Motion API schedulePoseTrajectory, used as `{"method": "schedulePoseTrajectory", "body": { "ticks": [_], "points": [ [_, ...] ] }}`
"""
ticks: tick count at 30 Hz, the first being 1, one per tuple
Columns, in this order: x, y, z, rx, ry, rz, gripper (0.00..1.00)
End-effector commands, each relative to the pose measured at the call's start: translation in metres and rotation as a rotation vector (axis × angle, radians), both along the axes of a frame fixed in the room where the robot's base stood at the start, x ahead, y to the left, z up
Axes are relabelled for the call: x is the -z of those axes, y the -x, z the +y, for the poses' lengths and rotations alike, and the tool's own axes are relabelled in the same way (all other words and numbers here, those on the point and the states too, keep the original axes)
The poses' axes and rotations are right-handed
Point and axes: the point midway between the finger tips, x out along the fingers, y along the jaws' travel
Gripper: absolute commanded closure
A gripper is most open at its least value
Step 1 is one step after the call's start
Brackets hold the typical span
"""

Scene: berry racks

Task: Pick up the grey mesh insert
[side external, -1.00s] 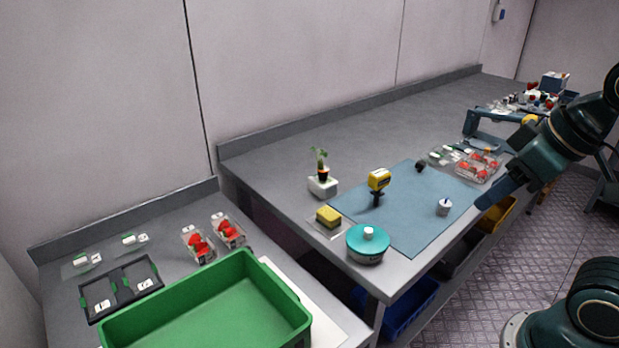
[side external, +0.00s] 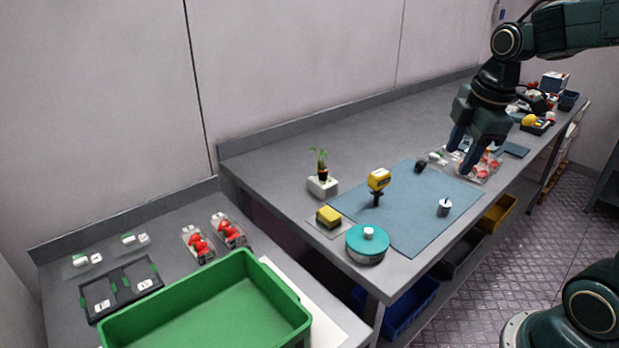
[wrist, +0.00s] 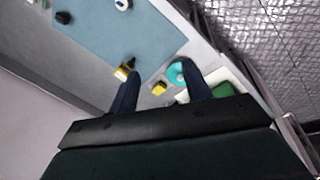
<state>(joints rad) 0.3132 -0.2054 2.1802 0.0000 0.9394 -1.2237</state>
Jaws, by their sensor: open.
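I cannot make out a grey mesh insert for certain in either view. My gripper (side external: 461,158) is open, with its two dark blue fingers pointing down above the right part of the bench, near the clear punnets with red berries (side external: 487,167). In the wrist view my gripper (wrist: 159,68) has its fingers apart, with nothing seen between the tips but the bench and items far below. The fingers and palm cover part of the punnets in the side view.
A blue mat (side external: 415,215) holds a yellow-black handheld device (side external: 378,181) and a small white cylinder (side external: 444,208). A teal round lidded item (side external: 367,250), yellow sponge (side external: 328,217) and potted plant (side external: 322,184) stand nearby. A green crate (side external: 245,257) is on the lower left bench.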

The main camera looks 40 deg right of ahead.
Motion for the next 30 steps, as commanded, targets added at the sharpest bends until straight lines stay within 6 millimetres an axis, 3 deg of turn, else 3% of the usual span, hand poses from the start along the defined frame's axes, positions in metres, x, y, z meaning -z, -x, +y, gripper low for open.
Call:
{"method": "schedulePoseTrajectory", "body": {
  "ticks": [9, 19, 24, 30],
  "points": [
    [0.027, -0.029, -0.052, -0.318, 0.037, 0.120, 0.51],
    [0.063, -0.046, -0.106, -0.646, 0.030, 0.208, 0.51],
    [0.075, -0.049, -0.123, -0.751, 0.021, 0.228, 0.51],
    [0.079, -0.049, -0.128, -0.790, 0.019, 0.233, 0.51]
  ]
}}
